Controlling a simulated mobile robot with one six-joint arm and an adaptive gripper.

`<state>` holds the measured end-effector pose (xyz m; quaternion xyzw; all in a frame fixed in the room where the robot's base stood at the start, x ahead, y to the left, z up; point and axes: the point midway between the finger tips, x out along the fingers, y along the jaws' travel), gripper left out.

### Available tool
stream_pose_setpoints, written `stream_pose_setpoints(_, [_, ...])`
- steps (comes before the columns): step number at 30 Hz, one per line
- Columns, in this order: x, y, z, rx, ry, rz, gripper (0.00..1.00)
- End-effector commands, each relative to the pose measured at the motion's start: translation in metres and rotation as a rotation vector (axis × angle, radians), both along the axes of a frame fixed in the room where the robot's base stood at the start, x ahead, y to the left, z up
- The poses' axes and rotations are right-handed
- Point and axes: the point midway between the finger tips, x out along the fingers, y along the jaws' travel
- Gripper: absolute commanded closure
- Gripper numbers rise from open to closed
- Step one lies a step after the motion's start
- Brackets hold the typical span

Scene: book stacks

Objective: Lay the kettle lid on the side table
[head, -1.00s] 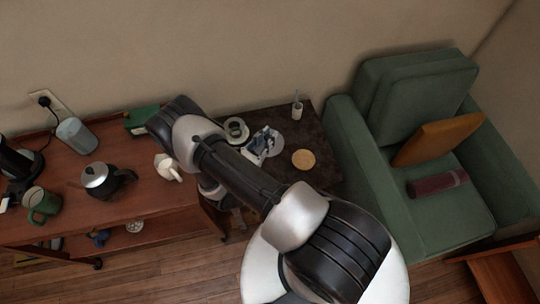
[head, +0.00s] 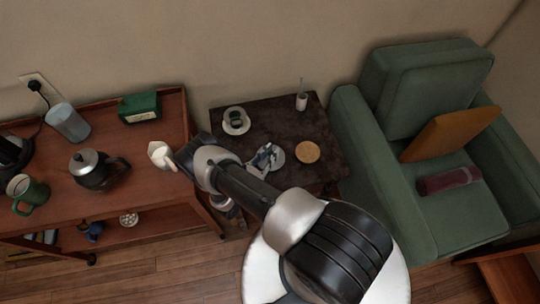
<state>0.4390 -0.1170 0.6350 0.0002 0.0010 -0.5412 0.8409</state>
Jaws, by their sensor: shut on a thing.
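My gripper (head: 262,158) is small in the head view, beyond my arm, over the front middle part of the dark side table (head: 212,143). It is shut on a pale grey round disc, the kettle lid (head: 278,158), seen from above. I cannot tell whether the lid touches the table or hangs just above it. The dark kettle (head: 97,172) with a silvery top stands on the wooden cart at left. My forearm hides the table's front left part.
On the side table are a saucer with a cup (head: 236,121), a round wooden coaster (head: 307,151) close right of the lid, and a small white pot (head: 301,101). A green armchair (head: 420,130) stands right. The wooden cart (head: 120,205) holds a white jug (head: 160,154) near my arm.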

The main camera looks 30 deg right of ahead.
Motion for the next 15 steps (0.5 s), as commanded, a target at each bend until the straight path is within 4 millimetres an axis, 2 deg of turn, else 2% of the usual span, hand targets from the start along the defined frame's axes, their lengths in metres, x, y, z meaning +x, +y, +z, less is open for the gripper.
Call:
stream_pose_setpoints(11, [0.0004,0.0001,-0.0045,0.000,-0.001,0.000,1.00])
stream_pose_setpoints(12, [0.0006,0.0002,-0.0047,0.000,-0.001,0.000,0.81])
stream_pose_setpoints(15, [0.0006,0.0002,-0.0045,0.000,-0.001,0.000,0.74])
